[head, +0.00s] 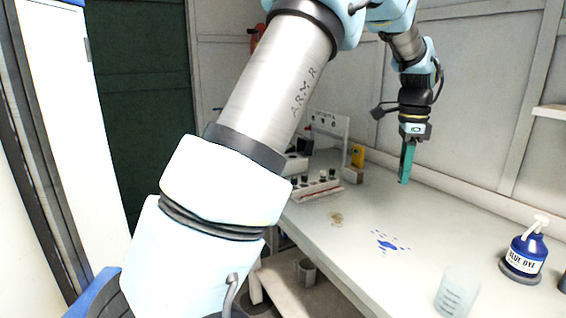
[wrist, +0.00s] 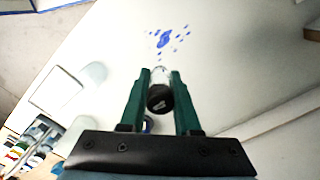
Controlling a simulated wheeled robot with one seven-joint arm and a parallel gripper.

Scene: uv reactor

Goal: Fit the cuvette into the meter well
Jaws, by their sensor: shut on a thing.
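My gripper (head: 407,162) hangs pointing down above the back part of the bench, with green fingers. In the wrist view my gripper (wrist: 160,85) is shut on the cuvette (wrist: 160,97), a small clear vial with a black cap. The cap faces the wrist camera and the clear end points away. In the head view the held cuvette cannot be made out behind the fingers. No meter well can be made out clearly. A pale box with a dark top (head: 296,162), partly hidden by my arm, stands at the far left of the bench.
A rack (head: 318,187) holds several dark-capped vials. Behind it stand a white upright panel (head: 330,128) and a yellow item (head: 358,156) by a tan block (head: 352,174). A blue dye bottle (head: 527,252) and a clear beaker (head: 456,291) stand front right. Blue splashes (head: 388,244) mark the bench.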

